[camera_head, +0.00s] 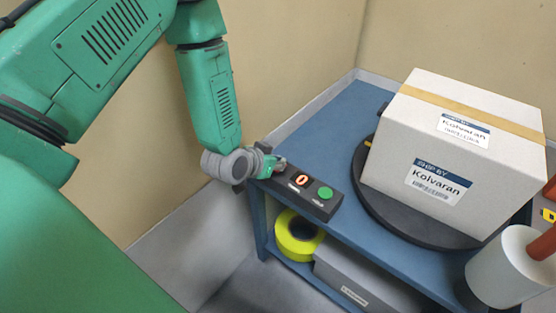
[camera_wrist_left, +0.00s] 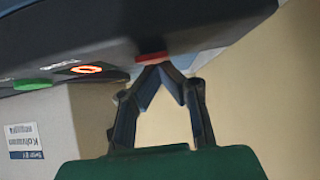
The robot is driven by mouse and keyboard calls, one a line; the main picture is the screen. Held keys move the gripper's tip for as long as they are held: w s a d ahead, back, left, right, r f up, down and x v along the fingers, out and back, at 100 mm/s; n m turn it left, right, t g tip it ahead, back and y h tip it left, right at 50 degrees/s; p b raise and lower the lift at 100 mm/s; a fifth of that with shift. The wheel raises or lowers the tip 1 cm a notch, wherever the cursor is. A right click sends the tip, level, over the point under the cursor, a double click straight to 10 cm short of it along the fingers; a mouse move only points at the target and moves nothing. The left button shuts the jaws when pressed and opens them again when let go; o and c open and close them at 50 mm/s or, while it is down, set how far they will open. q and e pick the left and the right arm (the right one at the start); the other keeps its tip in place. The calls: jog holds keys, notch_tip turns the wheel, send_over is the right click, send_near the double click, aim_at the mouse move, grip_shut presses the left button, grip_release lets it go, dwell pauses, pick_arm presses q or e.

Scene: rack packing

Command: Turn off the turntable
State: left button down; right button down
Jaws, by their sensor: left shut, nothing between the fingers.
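The turntable (camera_head: 360,196) is a black disc on a blue cart, with a white box (camera_head: 455,150) standing on it. Its dark control box (camera_head: 318,208) sits at the cart's left front corner. It has a lit orange ring (camera_head: 302,181) and a green button (camera_head: 325,192). My left gripper (camera_head: 277,163) is shut and empty at the box's left end. In the left wrist view a red button (camera_wrist_left: 152,58) is right at the shut fingertips (camera_wrist_left: 157,70); whether they touch I cannot tell. In the head view the gripper hides that button. My right gripper is out of view.
The blue cart top (camera_head: 330,125) is clear behind the control box. A yellow tape roll (camera_head: 298,238) and a grey box (camera_head: 350,275) are on the shelf below. A white roll (camera_head: 495,275) with an orange-brown handle is at the lower right. Walls stand close behind and left.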

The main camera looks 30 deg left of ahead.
pick_arm(q)
jog(key=shift+s+f, duration=0.1)
jog(key=shift+s, duration=0.1)
jog(key=shift+s+a+f, duration=0.1)
jog(key=shift+s, duration=0.7)
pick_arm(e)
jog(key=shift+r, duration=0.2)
